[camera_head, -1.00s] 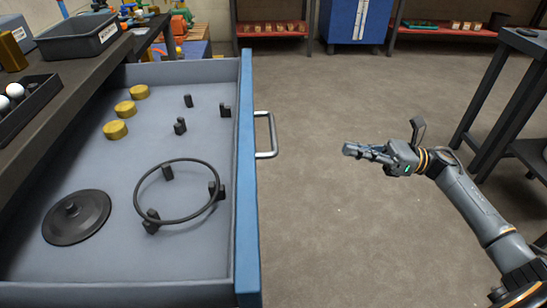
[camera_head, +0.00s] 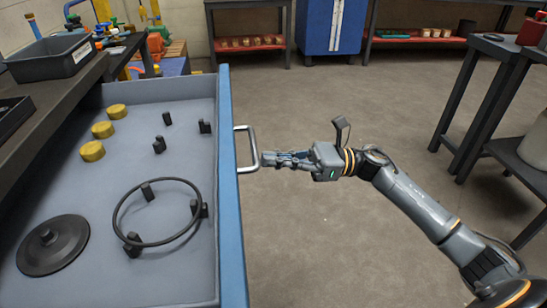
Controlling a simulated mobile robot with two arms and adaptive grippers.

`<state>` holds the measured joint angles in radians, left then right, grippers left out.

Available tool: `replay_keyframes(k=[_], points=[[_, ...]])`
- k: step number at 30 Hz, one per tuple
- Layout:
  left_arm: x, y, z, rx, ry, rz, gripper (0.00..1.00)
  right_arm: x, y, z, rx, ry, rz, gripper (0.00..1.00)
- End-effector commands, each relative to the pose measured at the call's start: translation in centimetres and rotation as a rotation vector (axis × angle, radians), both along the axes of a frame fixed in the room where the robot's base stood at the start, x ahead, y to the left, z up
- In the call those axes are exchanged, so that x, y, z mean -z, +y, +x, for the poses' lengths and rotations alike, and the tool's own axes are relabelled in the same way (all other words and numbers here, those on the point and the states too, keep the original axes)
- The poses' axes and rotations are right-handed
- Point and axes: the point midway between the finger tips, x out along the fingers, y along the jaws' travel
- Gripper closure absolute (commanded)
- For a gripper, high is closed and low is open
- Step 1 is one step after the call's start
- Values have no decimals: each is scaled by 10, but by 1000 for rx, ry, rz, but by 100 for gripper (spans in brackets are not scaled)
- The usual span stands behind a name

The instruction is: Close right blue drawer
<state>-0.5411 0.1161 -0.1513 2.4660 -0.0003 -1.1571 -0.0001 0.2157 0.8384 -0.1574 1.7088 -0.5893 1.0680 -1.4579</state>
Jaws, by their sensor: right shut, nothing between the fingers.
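The blue drawer (camera_head: 229,185) is pulled open from under the dark workbench on the left, its blue front facing right. Its silver handle (camera_head: 253,150) sticks out from the front toward my right gripper. My right gripper (camera_head: 266,159) is shut and empty, pointing left with its fingertips at the handle. I cannot tell whether they touch it. My left gripper is not in view.
Inside the drawer lie several yellow cylinders (camera_head: 92,151), small black blocks, a black ring (camera_head: 140,241) and a dark round lid (camera_head: 52,245). A grey bin (camera_head: 50,58) stands on the workbench. A dark table (camera_head: 480,95) stands at the right. The floor between is clear.

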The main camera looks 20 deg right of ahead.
Motion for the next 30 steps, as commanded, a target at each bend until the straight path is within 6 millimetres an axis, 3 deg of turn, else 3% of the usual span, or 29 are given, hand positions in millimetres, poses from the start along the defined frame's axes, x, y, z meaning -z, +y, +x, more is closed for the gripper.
replay_keyframes(k=[19,23,30], points=[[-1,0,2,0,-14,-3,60,-1,14,4,-2,0,2,100],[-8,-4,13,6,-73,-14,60,-1,33,9,-3,-3,3,100],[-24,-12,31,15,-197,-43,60,-2,89,25,-4,-5,5,100]])
